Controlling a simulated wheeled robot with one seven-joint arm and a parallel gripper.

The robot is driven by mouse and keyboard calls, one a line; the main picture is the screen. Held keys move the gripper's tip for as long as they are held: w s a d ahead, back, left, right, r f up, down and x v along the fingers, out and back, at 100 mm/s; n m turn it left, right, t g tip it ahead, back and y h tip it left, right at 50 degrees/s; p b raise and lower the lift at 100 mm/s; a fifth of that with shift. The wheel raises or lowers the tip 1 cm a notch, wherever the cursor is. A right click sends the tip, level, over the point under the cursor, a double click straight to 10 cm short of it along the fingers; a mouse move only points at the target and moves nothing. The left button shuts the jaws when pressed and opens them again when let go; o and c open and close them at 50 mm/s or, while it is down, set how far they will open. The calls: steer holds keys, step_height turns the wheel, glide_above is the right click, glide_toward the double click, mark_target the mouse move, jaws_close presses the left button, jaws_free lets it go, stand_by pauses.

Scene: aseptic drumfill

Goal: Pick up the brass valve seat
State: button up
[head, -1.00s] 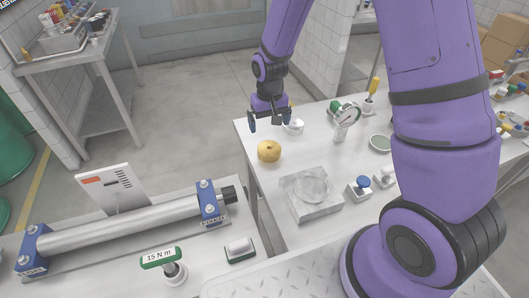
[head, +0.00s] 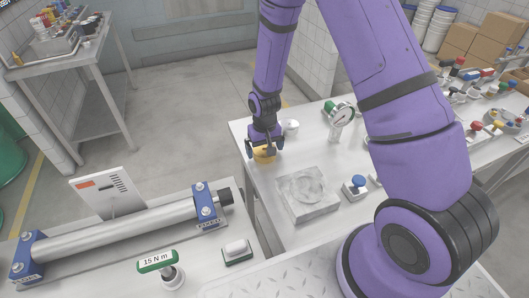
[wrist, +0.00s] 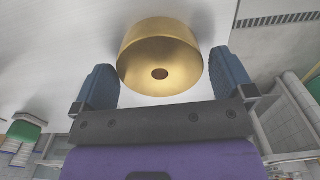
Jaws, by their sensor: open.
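The brass valve seat (head: 263,155) is a round gold piece with a small hole in its top, standing on the light table near its left edge. In the wrist view the valve seat (wrist: 160,58) lies between and a little beyond the two blue fingertips. My gripper (head: 264,144) is right over it in the head view and hides part of its top. In the wrist view my gripper (wrist: 162,85) is open, with a finger on each side of the seat.
A white cup-like part (head: 291,126) stands just behind the seat.

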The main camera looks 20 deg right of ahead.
mark_target(264, 149)
steer(key=shift+f, duration=0.5)
steer(key=c, duration=0.9)
steer(key=shift+o, duration=0.2)
step_height(264, 149, up, 10)
steer(key=shift+r, duration=0.1)
